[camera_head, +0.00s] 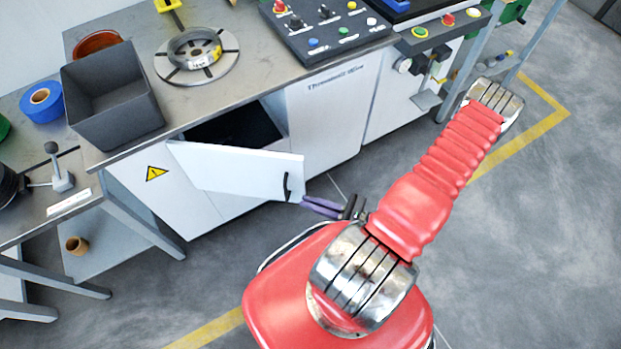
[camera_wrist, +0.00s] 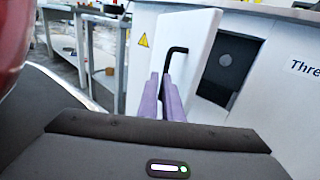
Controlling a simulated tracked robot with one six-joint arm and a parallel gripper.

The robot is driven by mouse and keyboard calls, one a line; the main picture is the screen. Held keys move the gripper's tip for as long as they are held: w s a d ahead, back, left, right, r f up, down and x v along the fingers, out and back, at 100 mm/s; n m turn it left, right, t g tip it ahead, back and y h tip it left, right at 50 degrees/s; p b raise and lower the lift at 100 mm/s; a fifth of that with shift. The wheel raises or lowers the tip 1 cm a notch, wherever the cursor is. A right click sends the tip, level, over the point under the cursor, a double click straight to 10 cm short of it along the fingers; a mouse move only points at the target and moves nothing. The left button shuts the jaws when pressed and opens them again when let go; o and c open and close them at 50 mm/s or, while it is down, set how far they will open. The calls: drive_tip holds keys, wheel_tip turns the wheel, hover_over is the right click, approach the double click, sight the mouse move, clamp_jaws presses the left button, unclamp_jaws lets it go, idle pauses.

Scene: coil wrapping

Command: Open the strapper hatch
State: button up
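The strapper hatch is a white door (camera_head: 235,170) swung partly open from the white cabinet, with the dark opening (camera_head: 238,125) showing behind it. The hatch also shows in the wrist view (camera_wrist: 203,35). Its black bar handle (camera_head: 287,187) sits near the free edge. In the wrist view, the handle (camera_wrist: 168,62) runs down to the fingertips. My gripper (camera_head: 306,203) has purple fingers at the hatch's free edge, close to the handle. In the wrist view, the fingers (camera_wrist: 160,78) are near each other at the handle's lower end. I cannot tell whether they clasp it.
The worktop above the hatch holds a grey bin (camera_head: 112,95), a round turntable (camera_head: 197,55) and a control panel (camera_head: 325,25). A side table (camera_head: 65,200) with angled legs stands at the left. Grey floor (camera_head: 540,210) at the right is clear.

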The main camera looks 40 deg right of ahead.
drive_tip(key=r+n+g+y, duration=0.1)
drive_tip(key=r+n+g, duration=0.2)
drive_tip(key=w+a+r+n+g+y, duration=0.1)
drive_tip(key=r+n+g, duration=0.2)
drive_tip(key=n, duration=0.1)
drive_tip(key=a+r+n+g+y, duration=0.1)
drive_tip(key=r+n+g+y, duration=0.1)
drive_tip(key=r+n+g, duration=0.1)
drive_tip(key=shift+w+r+n, duration=0.3)
drive_tip(key=shift+r, duration=0.15)
clamp_jaws()
drive_tip(key=a+r+n+h, duration=0.4)
drive_tip(key=r+n, duration=0.5)
drive_tip(key=r, duration=0.6)
drive_tip(key=a+r+n+h, duration=0.4)
drive_tip(key=r+n+h, duration=0.5)
drive_tip(key=r, duration=0.6)
drive_tip(key=shift+r+n, duration=0.3)
drive_tip(key=shift+r, duration=0.1)
drive_tip(key=shift+w+a, duration=0.1)
